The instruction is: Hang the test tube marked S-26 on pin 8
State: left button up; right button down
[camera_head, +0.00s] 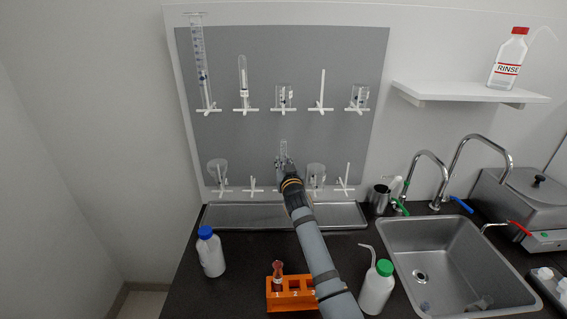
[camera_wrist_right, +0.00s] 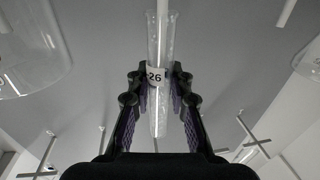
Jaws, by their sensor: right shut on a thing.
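My right gripper (camera_head: 284,163) is at the lower row of the pegboard (camera_head: 270,65), in front of its middle position. In the right wrist view the gripper (camera_wrist_right: 160,85) is shut on a clear test tube (camera_wrist_right: 158,112), with a label reading 26 between the fingers. The tube (camera_head: 283,147) stands roughly upright above the fingers in the head view. A white pin (camera_wrist_right: 162,8) lines up with the tube's far end; I cannot tell whether it is inside the tube. The middle lower pin's base is mostly hidden by my arm. My left gripper is out of view.
Beside the gripper, a beaker (camera_head: 316,173) hangs to the right and a flask (camera_head: 218,171) hangs further left. Bare pins (camera_head: 252,185) (camera_head: 345,178) stand in the lower row. Below are a drip tray (camera_head: 240,216), orange rack (camera_head: 290,303) and bottles; a sink (camera_head: 450,255) lies right.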

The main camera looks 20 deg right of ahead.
jog(key=shift+f+b, duration=2.1)
jog(key=shift+f, duration=0.4)
jog(key=c, duration=1.1)
grip_release()
jog(key=shift+c, duration=0.2)
jog(key=s+a, duration=0.1)
jog(key=s, duration=1.1)
jog(key=shift+a, duration=0.25)
